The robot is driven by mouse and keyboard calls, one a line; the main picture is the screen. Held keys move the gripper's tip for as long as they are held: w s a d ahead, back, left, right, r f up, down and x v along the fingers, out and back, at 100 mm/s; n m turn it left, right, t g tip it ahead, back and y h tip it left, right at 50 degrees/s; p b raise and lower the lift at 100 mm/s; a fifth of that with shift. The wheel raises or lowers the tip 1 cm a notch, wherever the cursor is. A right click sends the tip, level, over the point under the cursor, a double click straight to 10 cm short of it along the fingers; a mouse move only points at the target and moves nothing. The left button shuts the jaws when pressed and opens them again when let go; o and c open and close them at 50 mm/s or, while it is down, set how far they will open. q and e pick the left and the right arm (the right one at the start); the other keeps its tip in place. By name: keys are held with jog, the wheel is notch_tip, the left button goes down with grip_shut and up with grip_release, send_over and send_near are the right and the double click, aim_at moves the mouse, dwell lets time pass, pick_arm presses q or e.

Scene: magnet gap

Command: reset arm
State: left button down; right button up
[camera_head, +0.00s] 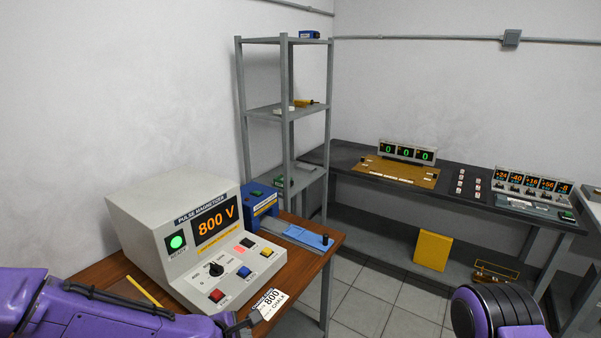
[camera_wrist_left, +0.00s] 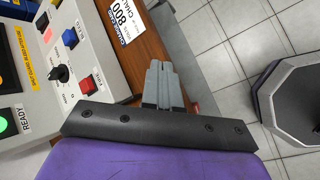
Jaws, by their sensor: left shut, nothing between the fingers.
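My left arm (camera_head: 100,308) is purple and comes in from the lower left in the head view. Its gripper (camera_head: 256,317) is at the front edge of the wooden table, close to a white card reading 800 (camera_head: 270,302). In the left wrist view the grey fingers (camera_wrist_left: 163,72) are together with nothing between them, and the card (camera_wrist_left: 126,18) lies just beyond their tips. A purple and black rounded part (camera_head: 497,312) at the lower right of the head view seems to be mine. My right gripper does not show.
A pulse magnetizer (camera_head: 185,235) reading 800 V stands on the wooden table (camera_head: 325,240), right beside my left arm. A blue device (camera_head: 262,205) stands behind it. A grey shelf rack (camera_head: 286,120) rises at the back. A dark bench (camera_head: 460,190) with displays stands right. Tiled floor (camera_head: 370,300) between is clear.

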pick_arm(q)
jog(key=s+a+f+m+g+y+b, duration=0.1)
jog(key=s+a+f+m+y, duration=0.2)
jog(key=s+f, duration=0.5)
jog(key=s+a+f+m+g+y+b, duration=0.1)
jog(key=s+a+f+m+g, duration=0.2)
jog(key=s+f, duration=0.5)
jog(key=s+a+f+m+y+b, duration=0.1)
jog(key=s+a+f+m, duration=0.2)
jog(key=s, duration=0.4)
jog(key=s+a+f+m+y, duration=0.1)
jog(key=s+a+f+m, duration=0.3)
jog(key=s+a, duration=0.2)
jog(key=shift+s+a+f+m+y+b, duration=0.2)
jog(key=shift+s+a+m+y+b, duration=0.15)
jog(key=shift+a, duration=0.75)
